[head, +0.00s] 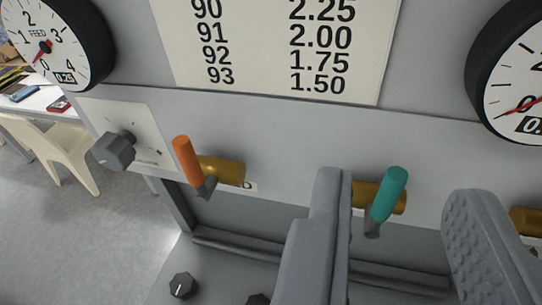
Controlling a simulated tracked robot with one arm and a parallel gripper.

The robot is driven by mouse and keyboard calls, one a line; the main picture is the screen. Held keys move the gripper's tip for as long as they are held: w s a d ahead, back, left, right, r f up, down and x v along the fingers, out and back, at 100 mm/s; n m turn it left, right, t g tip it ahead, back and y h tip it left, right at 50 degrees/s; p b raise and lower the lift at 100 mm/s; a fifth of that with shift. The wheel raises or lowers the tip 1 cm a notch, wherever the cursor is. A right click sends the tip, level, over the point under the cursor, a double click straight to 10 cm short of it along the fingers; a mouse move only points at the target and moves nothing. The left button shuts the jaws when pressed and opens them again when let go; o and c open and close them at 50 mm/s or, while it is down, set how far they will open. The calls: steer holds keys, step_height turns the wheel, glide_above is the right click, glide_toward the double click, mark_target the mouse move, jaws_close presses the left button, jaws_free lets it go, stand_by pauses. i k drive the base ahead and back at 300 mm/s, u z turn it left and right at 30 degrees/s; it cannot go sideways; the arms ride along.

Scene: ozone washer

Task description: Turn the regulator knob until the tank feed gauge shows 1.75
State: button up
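The feed gauge (45,45) is at the upper left, a round white dial in a black case, partly cut off by the top edge. Its red needle points down-left, near the low end of the scale; the exact reading is hard to tell. The likely regulator knob (112,150) is a dark grey faceted knob standing out from a white plate (145,125) below that gauge. My gripper (402,195) is at the lower right, its two grey fingers wide apart and empty. It is well to the right of the knob, not touching it.
An orange-handled valve (187,160) and a teal-handled valve (390,195) stick out from the panel. A second gauge (515,85) is at the right edge. A number chart (270,60) is above. A small black knob (182,286) is low left. A chair (62,150) stands behind.

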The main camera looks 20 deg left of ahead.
mark_target(115, 151)
steer(key=z, duration=0.2)
steer(key=k, duration=1)
steer(key=u, duration=0.75)
steer(key=i, duration=1)
steer(key=z, duration=0.05)
